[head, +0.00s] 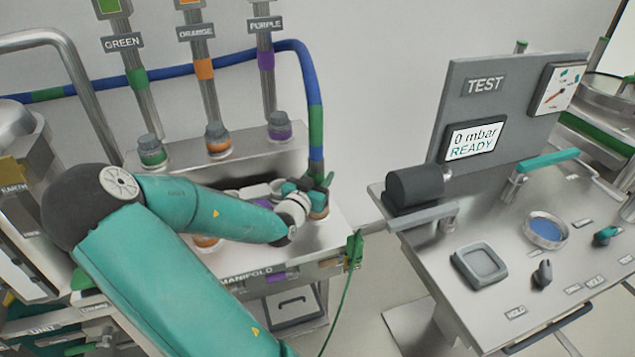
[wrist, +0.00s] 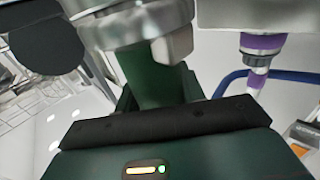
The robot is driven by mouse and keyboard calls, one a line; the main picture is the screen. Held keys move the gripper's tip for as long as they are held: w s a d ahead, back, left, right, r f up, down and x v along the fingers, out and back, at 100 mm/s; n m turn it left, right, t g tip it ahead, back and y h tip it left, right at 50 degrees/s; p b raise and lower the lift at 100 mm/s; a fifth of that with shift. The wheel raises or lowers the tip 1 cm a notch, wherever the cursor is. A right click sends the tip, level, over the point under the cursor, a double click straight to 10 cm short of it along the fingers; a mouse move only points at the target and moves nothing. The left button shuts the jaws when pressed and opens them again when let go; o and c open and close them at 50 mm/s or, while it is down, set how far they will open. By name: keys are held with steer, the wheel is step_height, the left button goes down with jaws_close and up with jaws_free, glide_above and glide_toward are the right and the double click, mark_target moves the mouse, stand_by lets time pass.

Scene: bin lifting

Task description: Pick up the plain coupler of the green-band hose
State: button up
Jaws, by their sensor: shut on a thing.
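The fingertips cannot be made out clearly.
Green, orange and purple labelled pipes stand above capped ports (head: 218,138) on the manifold. To the right is a test bench with a panel (head: 485,85) reading "0 mbar READY", a grey tray (head: 480,265) and a round blue dish (head: 546,230). A thin green cable hangs between them.

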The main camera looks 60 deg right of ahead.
mark_target(318, 167)
steer(key=shift+r, duration=0.1)
steer(key=shift+w+d+r, duration=0.1)
steer(key=shift+r, duration=0.15)
step_height(318, 167, up, 3)
steer(key=shift+f, duration=0.2)
steer(key=w+a+r, duration=0.6)
steer(key=a+r, duration=0.3)
steer(key=a, duration=0.3)
steer(key=shift+w+a+r, duration=0.15)
steer(key=shift+w+r, duration=0.2)
steer(key=shift+w, duration=0.05)
